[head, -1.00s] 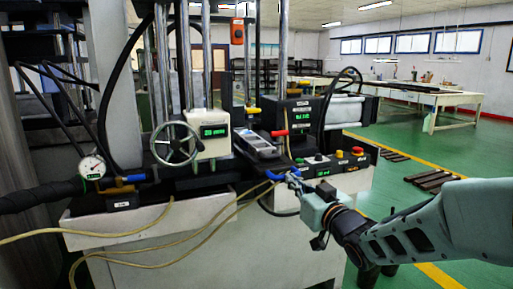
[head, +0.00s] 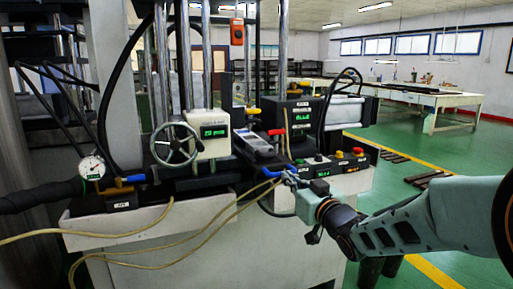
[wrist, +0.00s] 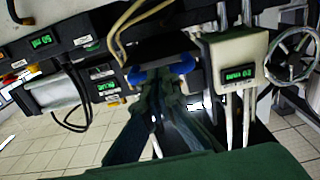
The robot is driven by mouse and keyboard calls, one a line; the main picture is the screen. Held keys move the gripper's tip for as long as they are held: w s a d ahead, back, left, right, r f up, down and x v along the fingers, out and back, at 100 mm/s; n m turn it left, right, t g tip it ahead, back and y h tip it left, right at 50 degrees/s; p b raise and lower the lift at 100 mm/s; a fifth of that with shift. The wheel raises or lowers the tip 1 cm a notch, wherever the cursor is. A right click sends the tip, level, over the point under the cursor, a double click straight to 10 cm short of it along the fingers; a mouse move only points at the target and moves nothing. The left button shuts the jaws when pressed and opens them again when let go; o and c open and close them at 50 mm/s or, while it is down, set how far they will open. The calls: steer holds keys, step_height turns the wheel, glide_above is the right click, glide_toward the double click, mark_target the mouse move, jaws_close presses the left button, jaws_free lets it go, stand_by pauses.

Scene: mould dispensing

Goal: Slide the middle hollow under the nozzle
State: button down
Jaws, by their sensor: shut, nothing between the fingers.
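The grey metal mould (head: 256,145) lies on the machine bed, right of the white box with the green display. Its hollows are too small to tell apart. A blue handle (head: 271,172) is at the mould's near end; it also shows in the wrist view (wrist: 183,71). My gripper (head: 289,177) is shut and empty, its fingertips at the blue handle; whether they touch is unclear. In the wrist view my gripper (wrist: 160,78) points between the handle's two blue ends. I cannot make out the nozzle clearly among the columns above the mould.
A handwheel (head: 174,145) and the white display box (head: 212,136) stand left of the mould. A black control box with a red lever (head: 278,132) and a button panel (head: 338,163) are to the right. Yellow hoses (head: 215,213) hang in front.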

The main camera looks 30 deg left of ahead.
steer(key=shift+w+a, duration=0.4)
steer(key=shift+a, duration=0.1)
stand_by(0.5)
steer(key=shift+s+d, duration=0.1)
steer(key=v, duration=0.6)
steer(key=shift+s+d, duration=0.25)
steer(key=shift+d, duration=0.05)
